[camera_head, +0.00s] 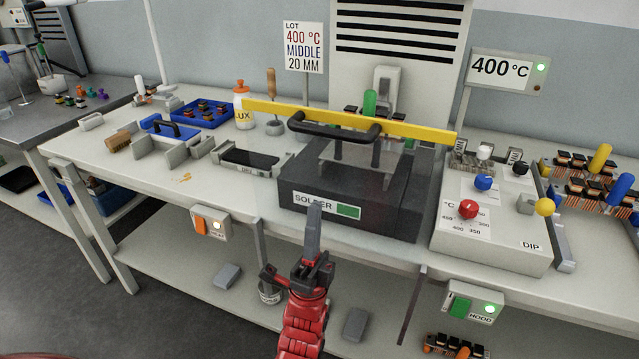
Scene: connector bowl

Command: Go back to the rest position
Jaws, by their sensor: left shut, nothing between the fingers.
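My left gripper (313,232) is at the end of a red arm that rises from the bottom middle of the picture. Its grey fingers are together and point up and away, with nothing between them. It shows in front of the bench edge, overlapping the front of the solder pot (350,211). I cannot tell whether it touches anything, but it looks apart from the bench. My right gripper is not in view.
A lower shelf (190,265) lies below.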

